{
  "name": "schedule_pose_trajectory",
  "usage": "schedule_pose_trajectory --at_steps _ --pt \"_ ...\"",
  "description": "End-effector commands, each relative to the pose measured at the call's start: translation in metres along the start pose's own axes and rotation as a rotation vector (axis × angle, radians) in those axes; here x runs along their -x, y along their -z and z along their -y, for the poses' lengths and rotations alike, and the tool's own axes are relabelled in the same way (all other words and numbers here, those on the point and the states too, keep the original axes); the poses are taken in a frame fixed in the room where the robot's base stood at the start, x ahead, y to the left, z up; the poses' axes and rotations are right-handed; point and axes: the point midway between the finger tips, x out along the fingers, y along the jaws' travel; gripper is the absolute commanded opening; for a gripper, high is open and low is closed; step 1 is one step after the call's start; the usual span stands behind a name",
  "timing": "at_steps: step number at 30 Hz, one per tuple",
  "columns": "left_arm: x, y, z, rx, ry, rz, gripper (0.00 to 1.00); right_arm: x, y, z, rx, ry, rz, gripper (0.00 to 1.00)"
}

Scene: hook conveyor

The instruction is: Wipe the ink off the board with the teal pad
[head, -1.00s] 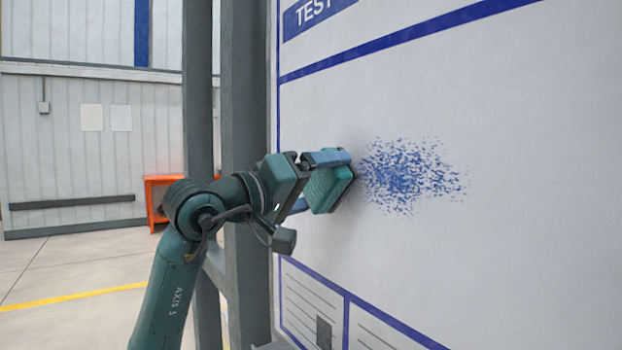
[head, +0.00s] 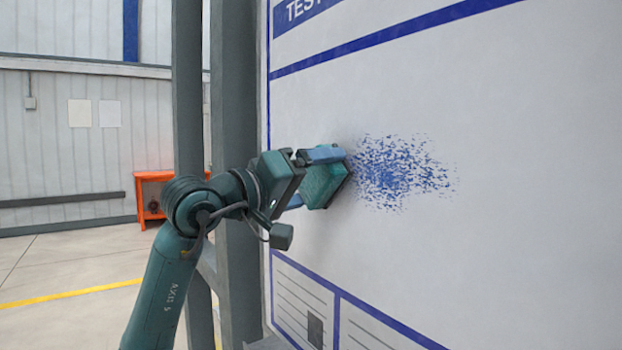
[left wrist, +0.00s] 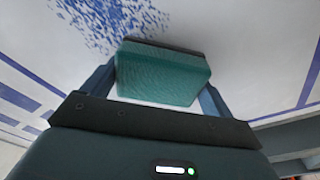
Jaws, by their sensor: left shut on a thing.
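The white board (head: 520,230) with blue lines fills the right of the head view. A patch of speckled blue ink (head: 400,172) is on it, and the ink also shows at the upper left of the left wrist view (left wrist: 105,22). My left gripper (head: 322,178) is shut on the teal pad (head: 325,184), which sits at the left edge of the ink. In the left wrist view the pad (left wrist: 162,75) is between both fingers, its dark far side close to the board. Whether it touches the board is hard to tell. My right gripper is not in view.
Grey posts (head: 232,180) stand at the board's left edge, behind my left arm. An orange stand (head: 152,195) is farther back on the left by the wall. The board right of the ink is clear.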

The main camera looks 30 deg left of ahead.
Motion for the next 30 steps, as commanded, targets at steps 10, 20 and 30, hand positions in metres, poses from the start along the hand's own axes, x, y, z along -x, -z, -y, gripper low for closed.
schedule_pose_trajectory --at_steps 10,20,30 --pt "-0.007 0.000 -0.001 0.000 -0.001 -0.001 0.68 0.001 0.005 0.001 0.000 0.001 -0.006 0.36" --pt "-0.009 -0.004 -0.004 -0.004 -0.001 -0.001 0.68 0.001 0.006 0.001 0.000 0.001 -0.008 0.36" --pt "-0.005 -0.023 -0.023 -0.002 -0.001 -0.001 0.68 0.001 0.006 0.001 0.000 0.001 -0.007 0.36"
